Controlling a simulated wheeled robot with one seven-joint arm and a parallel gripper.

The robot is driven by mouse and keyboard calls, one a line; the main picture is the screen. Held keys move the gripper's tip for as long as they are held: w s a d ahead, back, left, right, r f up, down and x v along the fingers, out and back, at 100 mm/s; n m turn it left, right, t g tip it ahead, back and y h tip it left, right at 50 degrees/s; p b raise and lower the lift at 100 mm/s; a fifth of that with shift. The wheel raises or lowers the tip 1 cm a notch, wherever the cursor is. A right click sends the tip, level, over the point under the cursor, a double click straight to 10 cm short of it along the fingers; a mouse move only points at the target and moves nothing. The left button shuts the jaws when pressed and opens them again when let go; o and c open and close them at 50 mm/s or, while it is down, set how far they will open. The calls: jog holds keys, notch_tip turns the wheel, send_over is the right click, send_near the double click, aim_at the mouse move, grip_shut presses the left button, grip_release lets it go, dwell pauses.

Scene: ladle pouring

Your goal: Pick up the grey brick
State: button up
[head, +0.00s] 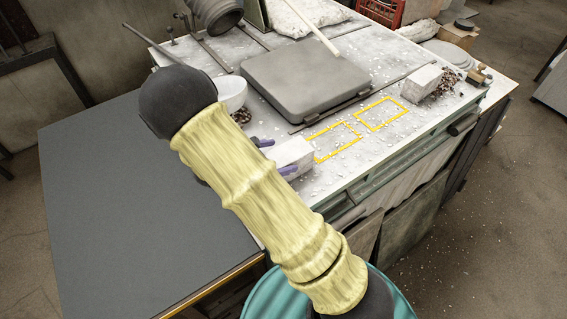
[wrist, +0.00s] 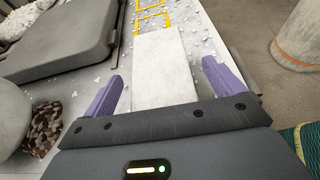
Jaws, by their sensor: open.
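A light grey brick (head: 294,154) lies on the speckled worktop, beside the nearer yellow outline. In the wrist view the brick (wrist: 163,62) runs lengthwise away from me, between my purple fingers. My gripper (wrist: 161,70) is open, with one finger on each side of the brick and a visible gap on both sides. In the head view my arm hides most of the gripper (head: 275,155); only the purple fingertips show at the brick's near end. I cannot tell the fingers' height against the brick.
Two yellow outlines (head: 359,127) are marked on the worktop (head: 372,151), which is strewn with pale chips. A dark grey slab (head: 305,78) lies behind them. A white bowl (head: 232,92) stands left, behind my arm. The worktop's front edge is close to the brick.

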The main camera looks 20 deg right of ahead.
grip_shut()
jog(key=shift+r, duration=0.1)
jog(key=shift+r, duration=0.1)
dwell(0.3)
jog(key=shift+w+r+b, duration=0.1)
jog(key=shift+r+b, duration=0.25)
jog(key=shift+r, duration=0.15)
notch_tip(320, 180, up, 9)
jog(key=b, duration=0.2)
jog(key=shift+b, duration=0.4)
jog(key=shift+f, duration=0.1)
